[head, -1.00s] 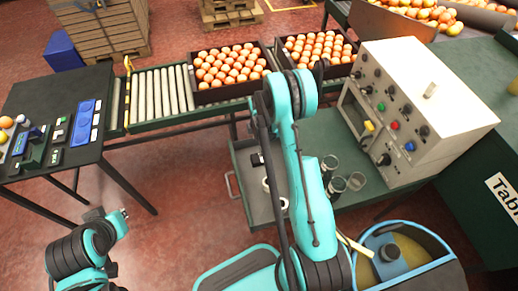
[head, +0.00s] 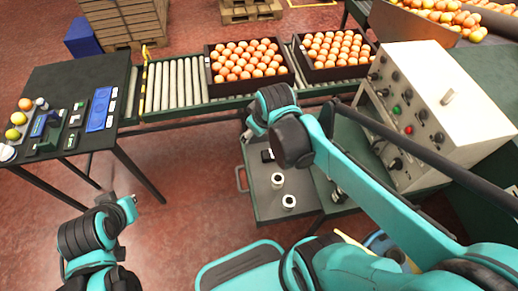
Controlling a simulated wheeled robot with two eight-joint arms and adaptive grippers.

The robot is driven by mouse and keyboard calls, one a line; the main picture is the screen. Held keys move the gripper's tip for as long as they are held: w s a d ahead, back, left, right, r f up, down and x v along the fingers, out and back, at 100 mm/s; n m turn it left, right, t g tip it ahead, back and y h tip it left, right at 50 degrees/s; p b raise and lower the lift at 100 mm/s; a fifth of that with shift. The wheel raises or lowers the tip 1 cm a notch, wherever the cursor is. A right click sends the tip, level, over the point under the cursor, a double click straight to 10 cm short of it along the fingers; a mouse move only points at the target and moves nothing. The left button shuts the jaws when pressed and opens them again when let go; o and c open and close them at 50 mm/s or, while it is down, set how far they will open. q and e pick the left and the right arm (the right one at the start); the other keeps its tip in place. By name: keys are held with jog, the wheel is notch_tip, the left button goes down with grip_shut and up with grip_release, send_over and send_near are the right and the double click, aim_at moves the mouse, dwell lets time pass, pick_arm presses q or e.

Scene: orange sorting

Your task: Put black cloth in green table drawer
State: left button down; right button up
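The green table (head: 330,190) stands right of centre, largely covered by my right arm. A grey tray-like drawer (head: 262,205) with a side handle (head: 240,180) sticks out on its left. Two white ring-shaped items and a small black item (head: 267,155) lie in it; I cannot tell whether the black item is cloth. No black cloth is clearly visible elsewhere. My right arm reaches over the drawer and table; its gripper is hidden behind the arm links. My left arm is folded at lower left, with no gripper fingers distinguishable.
A control box (head: 445,110) stands on the table's right. Behind, a roller conveyor (head: 175,85) carries two crates of oranges. A dark table (head: 60,85) with small devices and fruit stands at left. Red floor lies free between the left table and drawer.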

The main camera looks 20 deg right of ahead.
jog(key=s+a+r+m+t, duration=0.1)
jog(key=s+a+m+t, duration=0.1)
jog(key=s, duration=0.5)
jog(key=shift+s+a+m, duration=0.35)
jog(key=shift+a+m, duration=0.15)
jog(key=shift+m, duration=0.6)
